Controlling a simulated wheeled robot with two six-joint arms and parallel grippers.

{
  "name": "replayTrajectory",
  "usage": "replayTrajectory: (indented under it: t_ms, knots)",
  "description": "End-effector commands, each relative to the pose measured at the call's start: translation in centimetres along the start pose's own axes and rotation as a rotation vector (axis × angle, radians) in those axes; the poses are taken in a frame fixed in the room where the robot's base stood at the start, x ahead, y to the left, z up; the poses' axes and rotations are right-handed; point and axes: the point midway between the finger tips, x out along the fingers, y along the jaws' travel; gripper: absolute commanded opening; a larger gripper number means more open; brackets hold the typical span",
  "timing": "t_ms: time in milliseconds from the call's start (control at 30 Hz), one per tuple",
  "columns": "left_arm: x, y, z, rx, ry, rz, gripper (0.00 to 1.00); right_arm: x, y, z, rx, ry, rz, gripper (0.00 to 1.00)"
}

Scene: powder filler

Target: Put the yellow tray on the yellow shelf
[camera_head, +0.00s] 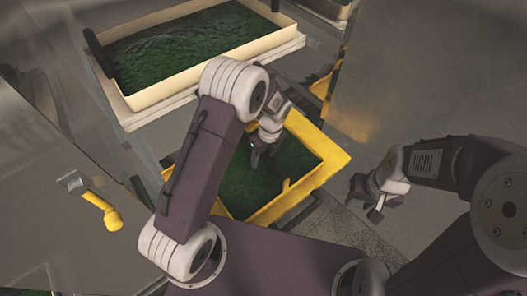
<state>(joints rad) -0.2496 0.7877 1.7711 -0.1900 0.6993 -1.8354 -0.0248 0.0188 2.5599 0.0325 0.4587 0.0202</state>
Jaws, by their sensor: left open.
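The yellow tray (318,147) sits low in the middle of the head view, with dark green contents inside it. My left arm crosses in front of its left side and hides part of it. My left gripper (256,160) is over the tray's interior and is open. Whether it touches the tray cannot be told. My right gripper (372,206) hangs to the right of the tray, apart from it, and looks open and empty. A yellow part (322,88) shows behind the tray; whether it belongs to the yellow shelf cannot be told.
A cream tray (207,73) with green contents and black handles stands on a pale shelf (222,92) at the upper left. A grey panel with a yellow handle (112,219) is at the left.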

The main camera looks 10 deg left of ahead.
Motion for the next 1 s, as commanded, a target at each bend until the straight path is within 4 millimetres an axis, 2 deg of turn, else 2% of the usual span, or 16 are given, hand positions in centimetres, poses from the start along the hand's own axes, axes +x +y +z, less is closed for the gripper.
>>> replayTrajectory:
  t_ms: [200,400,500,600,767,867,967,1000]
  knots:
    - [-4.3,-0.2,0.0,0.001,-0.003,-0.009,0.49,1.6,0.0,0.2,0.0,0.0,0.0,0.36]
    - [-8.8,-0.2,0.0,-0.001,-0.002,-0.006,0.49,2.5,0.1,0.3,0.0,0.0,0.0,0.36]
    - [-10.3,-0.1,0.0,0.0,-0.001,-0.004,0.49,2.6,0.1,0.3,0.0,0.0,0.0,0.36]
    - [-11.2,-0.1,0.0,0.001,-0.001,-0.002,0.49,2.7,0.1,0.3,0.0,0.0,0.0,0.36]
    - [-11.5,0.1,0.0,-0.012,0.001,-0.002,0.49,2.7,0.1,0.3,0.0,0.0,0.0,0.36]
    - [-11.1,1.4,0.0,-0.192,0.013,-0.02,0.49,2.7,0.1,0.3,0.0,0.0,0.0,0.36]
    - [-10.1,4.3,-0.3,-0.625,0.052,-0.058,0.49,2.7,0.1,0.3,0.0,0.0,0.0,0.36]
    - [-9.6,5.7,-0.6,-0.839,0.075,-0.074,0.49,2.7,0.1,0.3,0.0,0.0,0.0,0.36]
